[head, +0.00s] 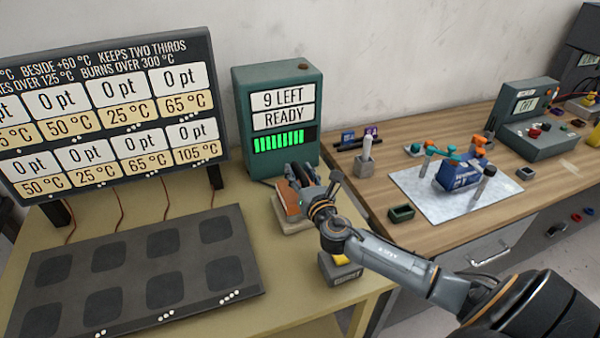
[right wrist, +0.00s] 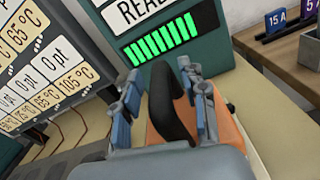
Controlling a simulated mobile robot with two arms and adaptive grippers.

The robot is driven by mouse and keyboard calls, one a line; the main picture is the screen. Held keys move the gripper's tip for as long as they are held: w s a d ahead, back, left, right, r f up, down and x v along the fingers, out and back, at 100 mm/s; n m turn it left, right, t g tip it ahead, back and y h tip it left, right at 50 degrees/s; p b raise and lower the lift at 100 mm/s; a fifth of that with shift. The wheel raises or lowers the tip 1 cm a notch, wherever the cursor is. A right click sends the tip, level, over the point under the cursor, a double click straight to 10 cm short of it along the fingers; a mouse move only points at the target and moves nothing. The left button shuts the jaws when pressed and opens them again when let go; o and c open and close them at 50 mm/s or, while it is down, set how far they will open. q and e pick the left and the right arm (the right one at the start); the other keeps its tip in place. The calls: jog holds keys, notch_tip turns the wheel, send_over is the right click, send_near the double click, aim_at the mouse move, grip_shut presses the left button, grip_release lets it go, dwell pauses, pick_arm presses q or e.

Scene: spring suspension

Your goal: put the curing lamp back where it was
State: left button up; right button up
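An orange device with a black arched handle, which looks like the curing lamp (head: 287,201), sits on a pale base in front of the green box on the yellow table. Its orange body (right wrist: 226,125) also shows in the right wrist view. My right gripper (head: 308,184) is down at the handle. In the right wrist view its two blue-padded fingers stand apart on either side of the black handle, with a gap visible at the left finger. The lamp's underside is hidden. My left gripper is not in view.
The green box (head: 277,140) reads "9 LEFT READY". A dark plate with several square pads (head: 130,275) lies at left below a temperature board (head: 110,105). A small grey box (head: 341,268) stands near the table's front edge. A wooden bench (head: 400,165) with tools is at right.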

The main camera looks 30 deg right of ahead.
jog(key=shift+r, duration=0.25)
jog(key=b+v, duration=0.1)
jog(key=v, duration=0.9)
jog(key=shift+s+a+f+b, duration=0.1)
jog(key=shift+s+f+b, duration=0.15)
jog(key=shift+b, duration=0.15)
jog(key=shift+s+a+r, duration=0.15)
jog(key=shift+s, duration=0.55)
